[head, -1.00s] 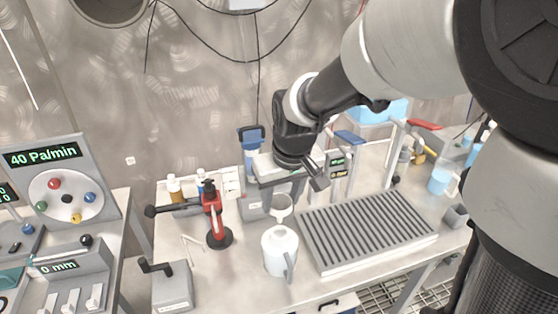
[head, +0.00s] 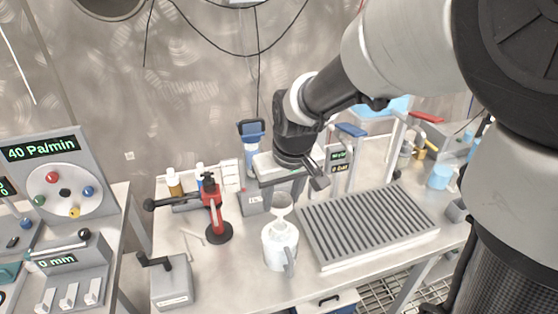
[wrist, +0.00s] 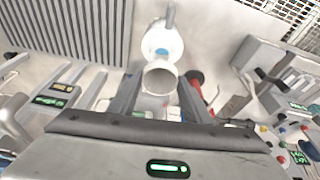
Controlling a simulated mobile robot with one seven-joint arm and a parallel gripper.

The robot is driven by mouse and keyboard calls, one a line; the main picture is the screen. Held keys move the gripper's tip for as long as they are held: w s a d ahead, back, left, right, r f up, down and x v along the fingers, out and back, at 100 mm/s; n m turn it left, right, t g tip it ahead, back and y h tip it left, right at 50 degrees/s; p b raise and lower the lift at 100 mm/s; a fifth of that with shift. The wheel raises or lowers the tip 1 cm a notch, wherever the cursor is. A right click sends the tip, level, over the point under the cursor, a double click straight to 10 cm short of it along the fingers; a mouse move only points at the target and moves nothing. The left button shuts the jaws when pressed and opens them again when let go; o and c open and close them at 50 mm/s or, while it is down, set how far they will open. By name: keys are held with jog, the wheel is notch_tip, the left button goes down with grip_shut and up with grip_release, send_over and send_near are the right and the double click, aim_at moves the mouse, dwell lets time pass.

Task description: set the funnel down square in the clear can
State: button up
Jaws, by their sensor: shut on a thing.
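The funnel (head: 282,202) is pale grey-white, held bowl up just above the clear can. It also shows in the wrist view (wrist: 160,77), between my fingers, with its wide rim toward the camera. The clear can (head: 281,247) looks whitish, with a handle at its front right, and stands upright on the bench. In the wrist view the can (wrist: 160,42) is partly hidden behind the funnel. My gripper (wrist: 158,88) is shut on the funnel. The funnel's lower end meets the can's mouth in the head view; I cannot tell whether it is inside.
A slatted grey tray (head: 365,228) lies close right of the can. A red stand with a black base (head: 218,233) is to its left. A grey crank box (head: 170,285) stands front left. Bottles (head: 174,183) are at the back left. The bench in front of the can is narrow.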

aim_at(282, 203)
jog(key=shift+f, duration=0.15)
jog(key=shift+f+b, duration=1.15)
jog(key=shift+f, duration=0.2)
jog(key=shift+f, duration=0.1)
jog(key=shift+f+b, duration=0.85)
jog(key=shift+f, duration=0.15)
jog(key=o, duration=1.1)
jog(key=shift+o, duration=0.5)
